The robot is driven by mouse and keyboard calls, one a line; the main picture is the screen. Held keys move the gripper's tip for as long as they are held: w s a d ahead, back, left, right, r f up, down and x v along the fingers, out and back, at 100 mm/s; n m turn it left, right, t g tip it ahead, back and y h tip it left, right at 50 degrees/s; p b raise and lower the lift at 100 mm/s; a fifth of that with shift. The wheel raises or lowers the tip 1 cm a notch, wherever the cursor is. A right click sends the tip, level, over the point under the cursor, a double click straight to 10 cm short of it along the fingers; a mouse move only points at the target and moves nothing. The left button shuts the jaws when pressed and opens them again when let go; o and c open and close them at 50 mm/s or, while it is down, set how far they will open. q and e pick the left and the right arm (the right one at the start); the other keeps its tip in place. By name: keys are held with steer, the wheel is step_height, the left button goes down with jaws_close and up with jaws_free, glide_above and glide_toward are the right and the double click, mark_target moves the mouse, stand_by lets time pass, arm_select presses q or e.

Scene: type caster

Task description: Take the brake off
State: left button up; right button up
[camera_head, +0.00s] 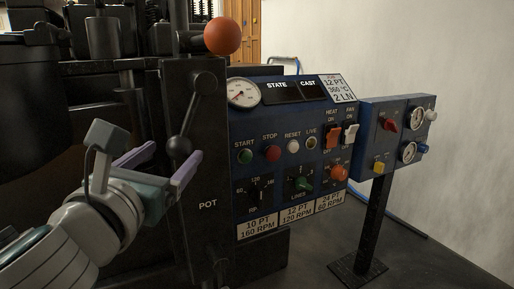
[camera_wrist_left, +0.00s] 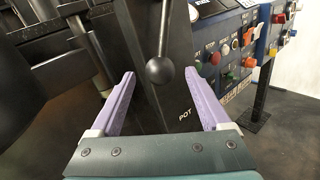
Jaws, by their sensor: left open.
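No part in view carries a readable brake label. A lever with a black ball knob (camera_head: 179,147) hangs on the dark panel marked POT, its pivot above the knob. The knob also shows in the left wrist view (camera_wrist_left: 160,70), between my finger tips in the picture. A taller lever with an orange ball (camera_head: 222,36) rises above that panel. My left gripper (camera_head: 163,162) is open and empty, its two purple fingers pointing toward the POT panel. I see no contact with the black knob; the exact gap is unclear. My right gripper is not in view.
A blue control panel (camera_head: 328,117) with buttons, dials and switches stands right of the POT panel. A smaller blue box (camera_head: 371,165) on a black post (camera_head: 375,218) is further right. Dark machine parts crowd the left. Floor at the lower right is open.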

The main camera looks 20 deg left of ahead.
arm_select(q)
steer(key=shift+x, duration=0.8)
jaws_close()
stand_by(0.5)
